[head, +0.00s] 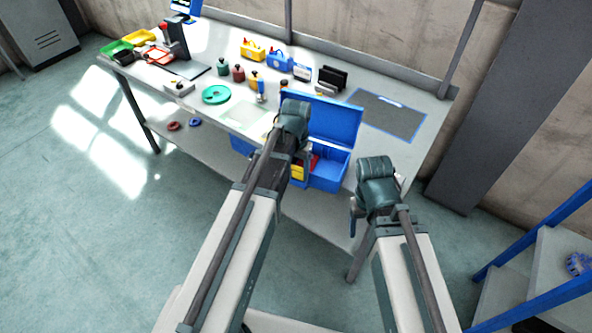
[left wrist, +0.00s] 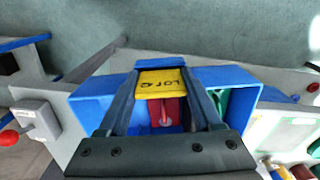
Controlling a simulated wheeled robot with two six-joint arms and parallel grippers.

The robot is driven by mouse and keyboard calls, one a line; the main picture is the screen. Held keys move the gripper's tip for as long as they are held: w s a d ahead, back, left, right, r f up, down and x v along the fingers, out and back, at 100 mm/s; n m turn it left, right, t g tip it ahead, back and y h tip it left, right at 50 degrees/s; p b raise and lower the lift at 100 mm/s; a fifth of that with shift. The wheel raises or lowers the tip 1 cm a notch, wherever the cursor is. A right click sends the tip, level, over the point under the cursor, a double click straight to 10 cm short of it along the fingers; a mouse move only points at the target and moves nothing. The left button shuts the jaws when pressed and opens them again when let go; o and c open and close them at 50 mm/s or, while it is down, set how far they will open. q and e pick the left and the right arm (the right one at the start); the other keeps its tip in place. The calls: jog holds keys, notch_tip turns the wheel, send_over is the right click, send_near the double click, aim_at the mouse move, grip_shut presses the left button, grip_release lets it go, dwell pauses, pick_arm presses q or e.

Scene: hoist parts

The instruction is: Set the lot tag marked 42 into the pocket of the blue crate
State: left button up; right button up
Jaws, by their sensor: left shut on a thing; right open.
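The blue crate (head: 327,180) stands at the table's front edge with its lid (head: 336,120) raised; its rim also shows in the left wrist view (left wrist: 232,76). My left gripper (head: 301,168) is shut on a yellow lot tag (left wrist: 161,79), held at the crate's wall on the side away from the table. The tag bears upside-down "LOT" lettering; I cannot read its number fully. The pocket is hidden, so I cannot tell whether the tag is in it. My right gripper (head: 353,216) is open and empty, right of the crate.
A red thing (left wrist: 168,112) and a green thing lie inside the crate. The table also holds a green ring (head: 216,94), several small bottles, bins and a dark mat (head: 388,113). A shelf with blue rails (head: 540,300) stands at the right.

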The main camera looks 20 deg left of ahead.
pick_arm(q)
jog(key=shift+f+b, duration=0.4)
jog(key=shift+b, duration=0.05)
dwell(0.3)
jog(key=o, duration=1.4)
jog(key=shift+c, duration=0.2)
jog(key=shift+r, duration=0.15)
jog(key=shift+r+p, duration=1.4)
jog(key=shift+p, duration=0.15)
notch_tip(320, 180, up, 6)
jog(key=p, duration=0.6)
jog(key=shift+r, duration=0.1)
jog(key=shift+f, duration=0.3)
